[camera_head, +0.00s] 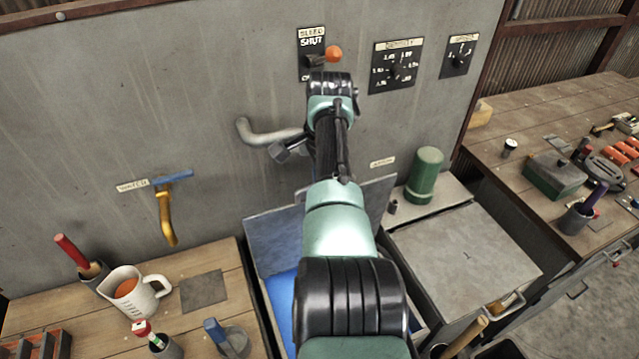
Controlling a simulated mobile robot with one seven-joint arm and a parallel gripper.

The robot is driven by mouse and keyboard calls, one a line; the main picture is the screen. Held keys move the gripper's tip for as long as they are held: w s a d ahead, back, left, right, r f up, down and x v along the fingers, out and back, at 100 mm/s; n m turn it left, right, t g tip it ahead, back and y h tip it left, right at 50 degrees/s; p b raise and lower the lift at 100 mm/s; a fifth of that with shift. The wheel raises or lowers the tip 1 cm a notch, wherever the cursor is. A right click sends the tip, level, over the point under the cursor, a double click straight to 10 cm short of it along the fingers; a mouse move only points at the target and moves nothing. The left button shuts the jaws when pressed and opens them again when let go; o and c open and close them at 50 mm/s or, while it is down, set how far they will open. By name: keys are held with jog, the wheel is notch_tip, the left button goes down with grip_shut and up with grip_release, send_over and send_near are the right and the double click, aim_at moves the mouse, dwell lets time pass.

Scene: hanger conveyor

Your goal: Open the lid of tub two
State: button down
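Two tubs stand side by side below the grey wall; I cannot read which is numbered two. The left tub (284,290) shows blue inside, and its grey lid (270,240) stands raised at the back, partly hidden by my arm. The right tub has a flat grey lid (465,255) lying shut, with a handle (507,304) at its front right. My arm rises through the middle over the left tub. My gripper (284,151) appears as a dark shape near the wall, just below a bent grey pipe, apart from both lids. Its fingers are too unclear to read.
A green cylinder (425,175) stands on the ledge behind the right lid. A yellow tap with a blue handle (166,205) is on the wall. The left bench holds a measuring jug (133,292) and tools. The right bench (530,125) carries several tools.

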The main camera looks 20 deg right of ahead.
dwell(0.3)
jog(key=c, duration=0.9)
grip_release()
jog(key=shift+r, duration=0.1)
jog(key=r+b, duration=0.1)
jog(key=r, duration=0.3)
jog(key=s+r+b, duration=0.1)
jog(key=r, duration=0.3)
jog(key=s+r+b, duration=0.1)
jog(key=r, duration=0.3)
jog(key=shift+r+b, duration=0.3)
jog(key=shift+b, duration=0.1)
